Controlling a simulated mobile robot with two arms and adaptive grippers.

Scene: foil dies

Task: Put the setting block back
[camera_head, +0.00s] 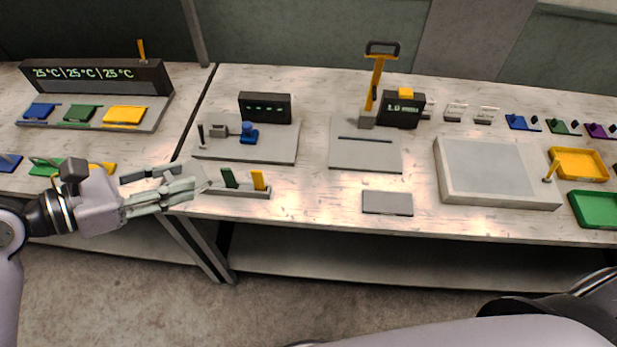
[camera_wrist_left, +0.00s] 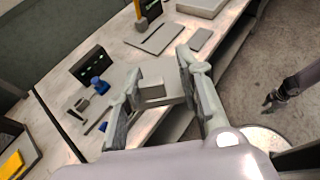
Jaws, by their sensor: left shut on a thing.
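My left gripper (camera_head: 192,186) is at the front edge of the bench, left of a low grey rack (camera_head: 235,191). In the left wrist view my left gripper (camera_wrist_left: 165,92) is shut on a pale grey stepped block (camera_wrist_left: 152,89), seemingly the setting block, between its spread fingers. The rack holds an upright green block (camera_head: 229,177) and a yellow block (camera_head: 258,180). The fingers hide part of the held block, and whether it touches the rack cannot be told. My right gripper (camera_wrist_left: 270,102) shows small and dark over the floor at the right of the wrist view.
Behind the rack stands a fixture plate with a blue knob (camera_head: 248,134) and a dark display (camera_head: 265,108). A yellow-handled lever press (camera_head: 376,85) and a loose grey plate (camera_head: 388,202) are to the right. Farther right are a large grey slab (camera_head: 490,172) and yellow and green trays (camera_head: 580,163).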

